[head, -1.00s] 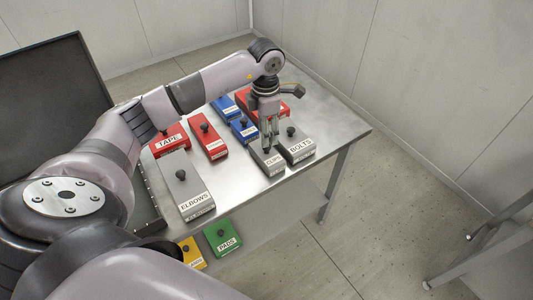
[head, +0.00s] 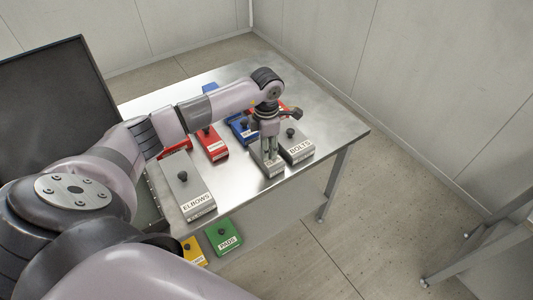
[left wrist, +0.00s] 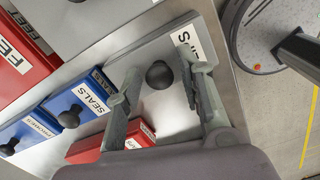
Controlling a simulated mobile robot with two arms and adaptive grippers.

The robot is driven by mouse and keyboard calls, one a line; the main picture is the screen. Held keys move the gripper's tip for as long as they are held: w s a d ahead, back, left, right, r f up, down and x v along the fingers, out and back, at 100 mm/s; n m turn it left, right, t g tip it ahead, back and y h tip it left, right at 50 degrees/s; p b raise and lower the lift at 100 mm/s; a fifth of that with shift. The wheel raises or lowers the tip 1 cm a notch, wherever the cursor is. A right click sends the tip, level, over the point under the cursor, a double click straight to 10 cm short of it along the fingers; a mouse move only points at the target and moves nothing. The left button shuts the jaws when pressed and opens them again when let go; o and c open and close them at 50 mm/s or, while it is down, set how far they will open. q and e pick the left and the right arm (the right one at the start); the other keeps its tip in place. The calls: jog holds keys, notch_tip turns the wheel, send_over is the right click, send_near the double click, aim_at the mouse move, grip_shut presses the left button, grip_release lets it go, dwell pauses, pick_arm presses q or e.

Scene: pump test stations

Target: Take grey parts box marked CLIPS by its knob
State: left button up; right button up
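The grey CLIPS box (head: 268,172) lies near the front edge of the metal table, beside the grey BOLTS box (head: 297,152). My left gripper (head: 270,158) is low over it, fingers pointing down, hiding its knob and much of its label in the head view. In the left wrist view, the black round knob (left wrist: 159,75) stands on the grey lid between the two open fingers (left wrist: 158,82). I see a gap between the knob and each finger. One finger covers most of the label there. My right gripper is not in view.
The grey ELBOWS box (head: 188,187) and a red box (head: 213,145) lie to the left. Behind CLIPS is the blue SEALS box (left wrist: 80,108). A green PADS box (head: 223,237) and a yellow box (head: 193,250) are lower down. The table's right front corner is clear.

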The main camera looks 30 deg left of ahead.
pick_arm(q)
grip_shut()
jog(key=shift+r, duration=0.15)
dwell(0.6)
